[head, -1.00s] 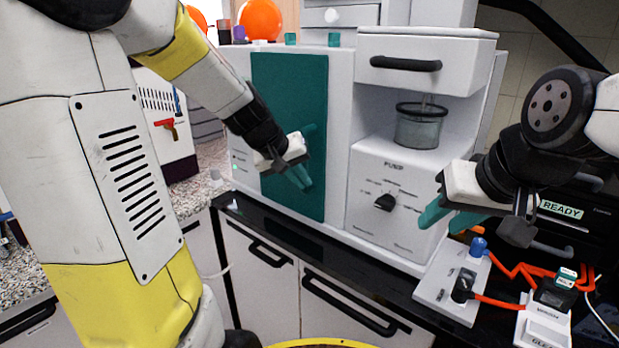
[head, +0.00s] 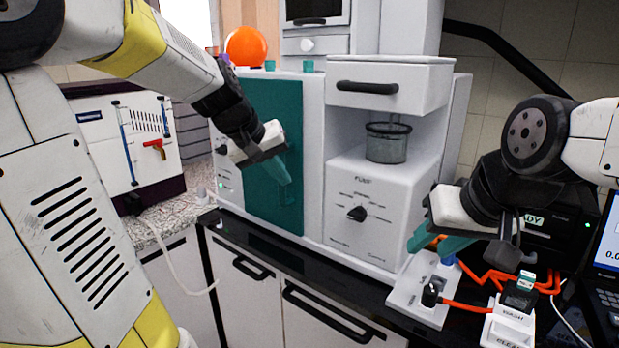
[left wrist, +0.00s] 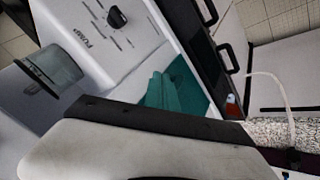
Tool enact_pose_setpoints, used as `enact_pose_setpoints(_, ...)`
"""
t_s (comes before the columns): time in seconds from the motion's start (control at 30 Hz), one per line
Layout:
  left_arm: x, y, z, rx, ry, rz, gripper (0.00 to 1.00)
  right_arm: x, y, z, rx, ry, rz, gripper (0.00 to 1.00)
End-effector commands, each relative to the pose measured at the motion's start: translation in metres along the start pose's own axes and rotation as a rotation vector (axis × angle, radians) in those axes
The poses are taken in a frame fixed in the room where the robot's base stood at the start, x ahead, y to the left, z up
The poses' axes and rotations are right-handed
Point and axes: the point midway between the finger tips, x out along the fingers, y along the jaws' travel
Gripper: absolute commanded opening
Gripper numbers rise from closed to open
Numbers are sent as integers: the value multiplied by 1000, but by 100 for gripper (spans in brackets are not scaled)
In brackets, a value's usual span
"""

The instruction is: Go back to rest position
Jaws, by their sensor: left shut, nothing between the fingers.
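My left gripper (head: 283,184) hangs in front of the teal door (head: 262,120) of the white machine. Its teal fingers are together and empty. The left wrist view shows the closed fingers (left wrist: 170,90) in front of a teal surface; I cannot tell whether they touch it. My right gripper (head: 428,243) is at the right, above the counter and in front of the machine's right edge. Its two teal fingers look apart, with nothing seen between them.
The white machine has a dial (head: 357,214) and a clear container (head: 387,142) under a drawer (head: 390,85). A white block with orange cables (head: 495,280) lies below my right gripper. An orange ball (head: 246,46) sits on top. Cabinets with black handles (head: 325,312) are below the counter.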

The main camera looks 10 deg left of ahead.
Motion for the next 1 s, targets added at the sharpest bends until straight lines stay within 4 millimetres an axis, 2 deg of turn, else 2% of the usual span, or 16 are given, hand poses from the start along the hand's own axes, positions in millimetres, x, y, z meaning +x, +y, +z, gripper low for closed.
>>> enact_pose_setpoints(0.07, -16, 3, 20, 36, 4, -11, 0, 0, 0, 0, 0, 0, 0, 38)
enact_pose_setpoints(0.23, -51, -2, 86, 145, 7, -59, 0, 0, 0, 0, 0, 0, 0, 38)
enact_pose_setpoints(0.4, -70, -16, 143, 235, 12, -107, 0, 0, 0, 0, 0, 0, 0, 38)
enact_pose_setpoints(0.5, -75, -24, 163, 268, 15, -127, 0, 0, 0, 0, 0, 0, 0, 38)
enact_pose_setpoints(0.63, -76, -29, 175, 286, 15, -140, 0, 0, 0, 0, 0, 0, 0, 38)
enact_pose_setpoints(1.0, -76, -29, 175, 286, 15, -140, 0, 0, 0, 0, 0, 0, 0, 38)
